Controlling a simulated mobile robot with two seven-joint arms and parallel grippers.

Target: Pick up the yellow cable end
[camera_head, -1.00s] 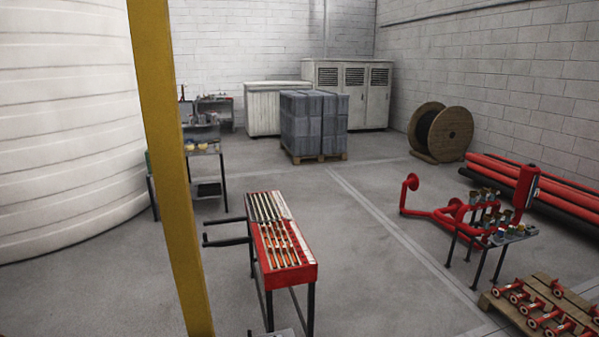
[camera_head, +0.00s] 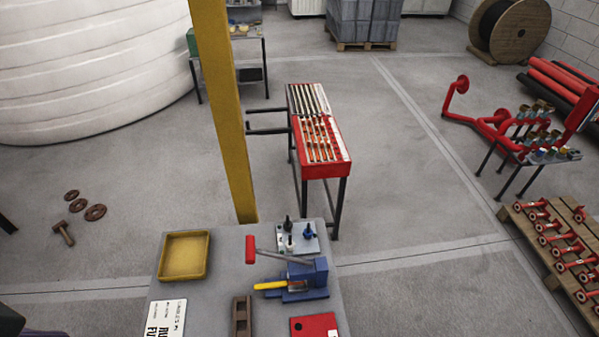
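A yellow cable end (camera_head: 269,286) sticks out to the left from a blue bench tool (camera_head: 307,279) on the grey table (camera_head: 215,295) at the bottom of the head view. The tool has a long lever with a red handle (camera_head: 250,250) above the cable end. Where the cable end goes inside the blue tool is hidden. Neither of my grippers can be made out in the view. A dark shape at the bottom left corner is too cut off to identify.
On the table are a yellow tray (camera_head: 184,257), a sign (camera_head: 165,319), a brown slotted block (camera_head: 242,316), a red plate (camera_head: 314,326) and small fittings (camera_head: 297,238). A yellow post (camera_head: 222,120) stands behind. A red rack (camera_head: 320,140) stands farther back.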

